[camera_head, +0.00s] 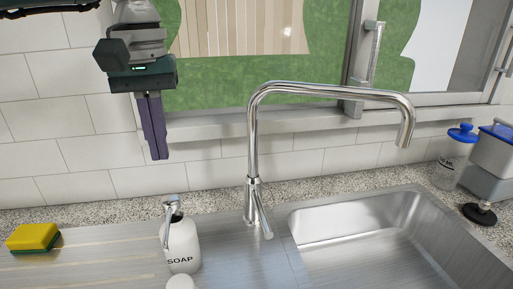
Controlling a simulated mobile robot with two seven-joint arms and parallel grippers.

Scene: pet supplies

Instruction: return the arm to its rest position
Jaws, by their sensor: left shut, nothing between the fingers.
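My left gripper (154,153) hangs down at the upper left of the head view, in front of the tiled wall and the window's left edge. Its dark purple fingers are together, with nothing between them. It is in the air above the counter, apart from the soap bottle and the faucet. My right gripper is not in view.
A chrome faucet (253,140) arches over the steel sink (350,235). A white soap bottle (182,247) stands left of it. A yellow sponge (33,236) lies at the far left. A blue-lidded jar (449,168) and containers (494,155) stand at the right.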

